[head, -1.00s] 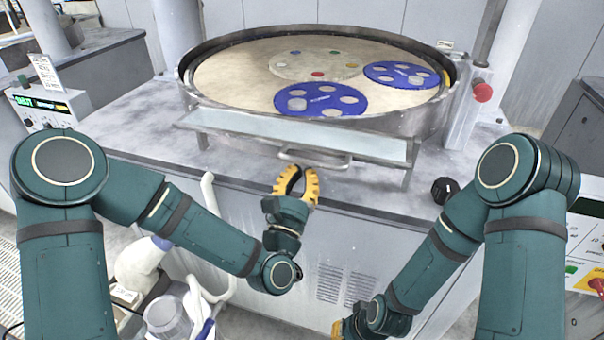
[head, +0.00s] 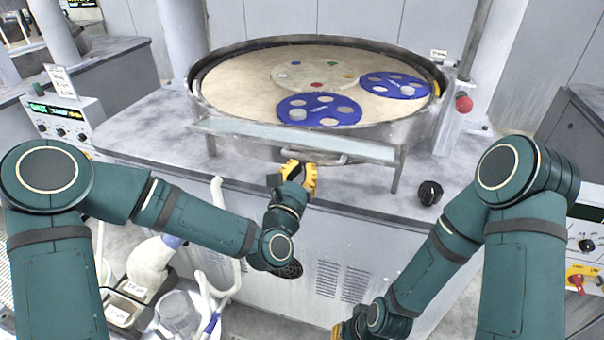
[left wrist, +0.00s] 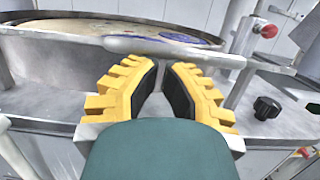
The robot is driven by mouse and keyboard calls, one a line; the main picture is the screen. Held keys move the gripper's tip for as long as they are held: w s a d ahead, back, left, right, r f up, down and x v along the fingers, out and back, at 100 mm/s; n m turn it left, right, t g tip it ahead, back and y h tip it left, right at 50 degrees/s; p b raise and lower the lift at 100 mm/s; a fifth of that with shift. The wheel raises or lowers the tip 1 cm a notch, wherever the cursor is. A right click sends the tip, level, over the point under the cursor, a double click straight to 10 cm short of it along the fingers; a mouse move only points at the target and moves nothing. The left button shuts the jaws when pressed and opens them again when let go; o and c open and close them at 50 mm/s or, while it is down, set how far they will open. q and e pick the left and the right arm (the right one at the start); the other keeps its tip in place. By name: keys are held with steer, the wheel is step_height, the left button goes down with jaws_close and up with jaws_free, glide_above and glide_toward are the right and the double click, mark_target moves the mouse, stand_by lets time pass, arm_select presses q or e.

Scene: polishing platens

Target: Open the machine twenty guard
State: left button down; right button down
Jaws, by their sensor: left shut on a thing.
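The guard (head: 250,132) is a long pale panel in a grey frame, low and sloping in front of the round polishing machine (head: 410,128). Its bar handle (head: 335,159) runs along the front edge and also crosses the left wrist view (left wrist: 165,48). My left gripper (head: 301,167) is at the left part of this handle, with its yellow fingers (left wrist: 165,75) closed in on the bar. The fingers hide part of the handle in the head view. My right gripper (head: 343,330) shows only partly at the bottom edge, well away from the guard, and its jaws are hidden.
Two blue discs (head: 318,110) lie on the beige platen (head: 235,85). A red button (head: 464,104) and a black knob (head: 429,192) are on the right. A green-lit control box (head: 52,117) stands left. Bottles and hoses crowd the lower left.

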arm_select(q)
steer(key=shift+w+r+g+p, duration=0.4)
steer(key=shift+r+p, duration=0.15)
steer(key=shift+p, duration=0.05)
steer(key=shift+s, duration=0.1)
arm_select(e)
steer(key=shift+w+r, duration=0.3)
steer(key=shift+r, duration=0.2)
steer(key=shift+w+r, duration=0.3)
steer(key=shift+r, duration=0.2)
